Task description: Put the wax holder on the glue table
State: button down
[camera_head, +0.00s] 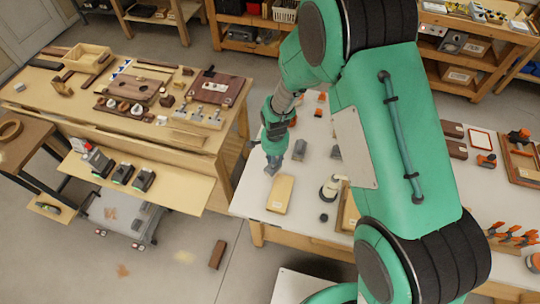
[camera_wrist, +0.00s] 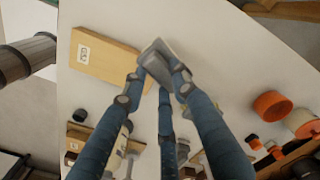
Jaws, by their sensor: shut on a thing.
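My gripper (camera_head: 272,160) is over the near left part of a white-topped table (camera_head: 251,197). In the wrist view my gripper (camera_wrist: 160,72) has its blue fingers closed on a small grey piece (camera_wrist: 157,46). The grey piece also shows at the fingertips in the head view (camera_head: 272,170). I cannot tell for sure whether it is the wax holder, or whether it touches the tabletop. A tan block (camera_head: 280,194) with a small label lies close beside it. No sign in view names the glue table.
A wooden bench (camera_head: 182,133) with tools and wooden parts stands at the left. Orange-capped items (camera_wrist: 271,105) and a pale bottle (camera_head: 330,188) stand on the white table. Bare tabletop shows around the grey piece. A brown block (camera_head: 217,254) lies on the floor.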

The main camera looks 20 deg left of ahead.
jog(key=w+a, duration=0.3)
jog(key=w, duration=0.2)
jog(key=shift+a+f, duration=0.15)
jog(key=shift+f, duration=0.1)
jog(key=shift+f, duration=0.15)
jog(key=shift+f, duration=1.65)
jog(key=shift+f, duration=0.15)
jog(key=c, duration=1.4)
grip_release()
jog(key=shift+o, duration=0.2)
jog(key=shift+r, duration=0.25)
notch_tip(320, 180, up, 12)
